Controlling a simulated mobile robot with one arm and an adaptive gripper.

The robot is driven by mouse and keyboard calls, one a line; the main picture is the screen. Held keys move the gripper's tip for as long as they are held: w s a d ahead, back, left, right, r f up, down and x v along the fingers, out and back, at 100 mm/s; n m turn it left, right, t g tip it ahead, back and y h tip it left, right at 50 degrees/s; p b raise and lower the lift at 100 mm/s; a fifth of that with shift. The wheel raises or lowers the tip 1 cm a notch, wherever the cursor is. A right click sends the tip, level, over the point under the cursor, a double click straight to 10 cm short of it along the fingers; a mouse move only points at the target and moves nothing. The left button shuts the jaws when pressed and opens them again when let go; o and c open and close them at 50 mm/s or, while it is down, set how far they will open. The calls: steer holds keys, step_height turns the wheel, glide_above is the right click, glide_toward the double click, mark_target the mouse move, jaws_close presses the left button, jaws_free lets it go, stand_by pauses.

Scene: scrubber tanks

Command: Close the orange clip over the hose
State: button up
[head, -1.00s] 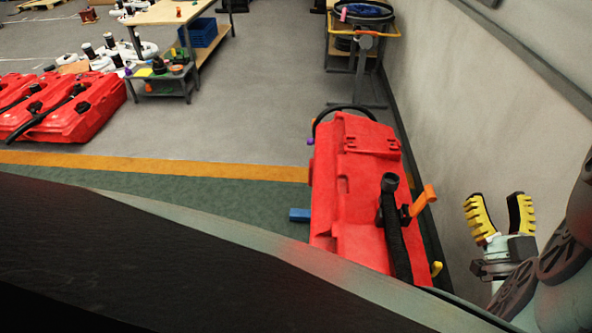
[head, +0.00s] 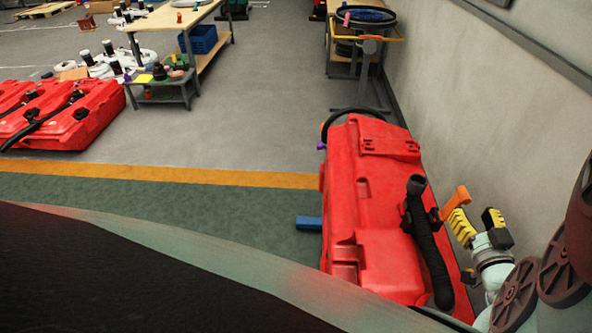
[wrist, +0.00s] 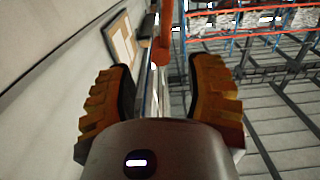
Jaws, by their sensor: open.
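The orange clip (head: 456,203) sticks up and out to the right of the black hose (head: 429,255) on the red tank (head: 375,200). It stands open, not over the hose. My gripper (head: 478,218) is open and empty just right of the clip, its left yellow finger close to the clip in the picture. I cannot tell whether they touch. In the wrist view an orange upright piece, likely the clip (wrist: 162,42), shows between the fingers of my open gripper (wrist: 161,68), beyond their tips. The hose is not clear in the wrist view.
A grey wall (head: 480,110) runs close along the right side. A blue block (head: 309,223) sits at the tank's left side. More red tanks (head: 75,120) lie at the far left, with a workbench (head: 180,18) behind. The floor between is clear.

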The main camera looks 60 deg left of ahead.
mark_target(461, 189)
steer(key=shift+x, duration=4)
jaws_close()
